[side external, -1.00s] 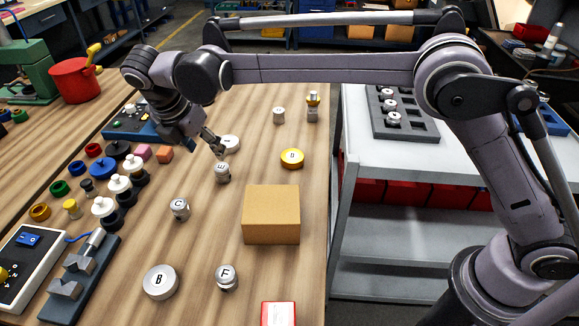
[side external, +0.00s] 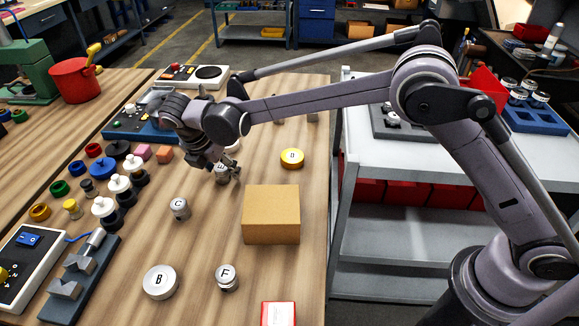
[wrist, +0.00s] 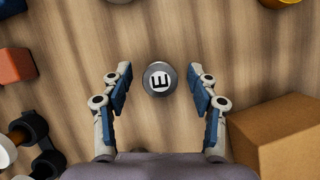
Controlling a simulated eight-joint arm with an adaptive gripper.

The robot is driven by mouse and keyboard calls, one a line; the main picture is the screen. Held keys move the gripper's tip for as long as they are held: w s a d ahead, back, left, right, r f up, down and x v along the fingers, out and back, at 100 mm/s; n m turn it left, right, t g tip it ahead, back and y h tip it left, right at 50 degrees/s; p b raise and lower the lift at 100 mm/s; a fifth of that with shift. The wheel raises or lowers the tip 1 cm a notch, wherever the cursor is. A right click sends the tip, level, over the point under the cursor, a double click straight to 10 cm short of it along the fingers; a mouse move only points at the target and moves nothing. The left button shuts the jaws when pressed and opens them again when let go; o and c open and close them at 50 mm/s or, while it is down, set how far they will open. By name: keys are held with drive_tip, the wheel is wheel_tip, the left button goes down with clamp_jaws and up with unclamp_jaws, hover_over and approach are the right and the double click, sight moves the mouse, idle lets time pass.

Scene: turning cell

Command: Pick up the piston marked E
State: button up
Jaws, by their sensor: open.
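The piston marked E (wrist: 160,79) is a small silver cylinder with a black E on its pale top. In the wrist view it stands upright between the fingers of my gripper (wrist: 160,90), with clear gaps on both sides. My gripper is open, its blue-padded fingers apart and pointing down. In the side view, my gripper (side external: 222,172) is at the piston E (side external: 221,168), which is partly hidden behind the fingers. I cannot tell from the frames how high the fingertips are above the table.
A cardboard box (side external: 271,214) stands close to the right of my gripper. Piston C (side external: 180,208), piston F (side external: 227,277), disc B (side external: 160,281) and yellow disc D (side external: 292,158) are spread around. Knobs and coloured blocks (side external: 164,154) lie to the left. Wood is bare between C and the box.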

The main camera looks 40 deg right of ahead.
drive_tip(key=shift+f, duration=0.1)
drive_tip(key=shift+c, duration=0.4)
clamp_jaws()
